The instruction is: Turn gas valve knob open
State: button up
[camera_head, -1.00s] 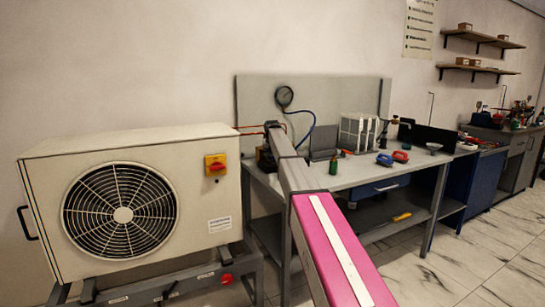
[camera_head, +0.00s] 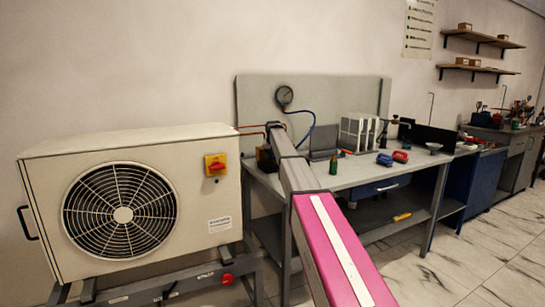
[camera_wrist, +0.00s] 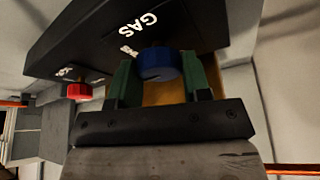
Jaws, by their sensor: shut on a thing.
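The gas valve knob is a blue round knob (camera_wrist: 158,63) in the wrist view, on a black block (camera_wrist: 90,45) with white "GAS" lettering beside it. My gripper (camera_wrist: 158,78) has its two green fingers on either side of the blue knob, shut on it. In the head view my arm reaches to the bench and hides the gripper and the knob.
A red knob (camera_wrist: 79,91) sits on the same block, left of my fingers in the wrist view. A round gauge (camera_head: 284,96) with a blue hose stands above the workbench (camera_head: 345,178). A large fan unit (camera_head: 125,205) stands left of my arm.

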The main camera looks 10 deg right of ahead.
jog(key=n+y, duration=0.1)
jog(key=n, duration=0.3)
jog(key=shift+y, duration=0.3)
jog(key=n, duration=0.2)
jog(key=n+g+y, duration=0.1)
jog(key=n, duration=0.1)
jog(key=shift+w+d+n+y, duration=0.1)
jog(key=shift+n+y, duration=0.2)
jog(key=shift+n, duration=0.1)
jog(key=n, duration=0.2)
jog(key=n+g+y, duration=0.1)
jog(key=n, duration=0.1)
jog(key=shift+g, duration=0.3)
jog(key=shift+n+g+y, duration=0.3)
jog(key=shift+n+g, duration=0.3)
jog(key=shift+n, duration=1.3)
jog(key=o, duration=0.9)
jog(key=shift+o, duration=0.2)
jog(key=shift+d+r, duration=0.1)
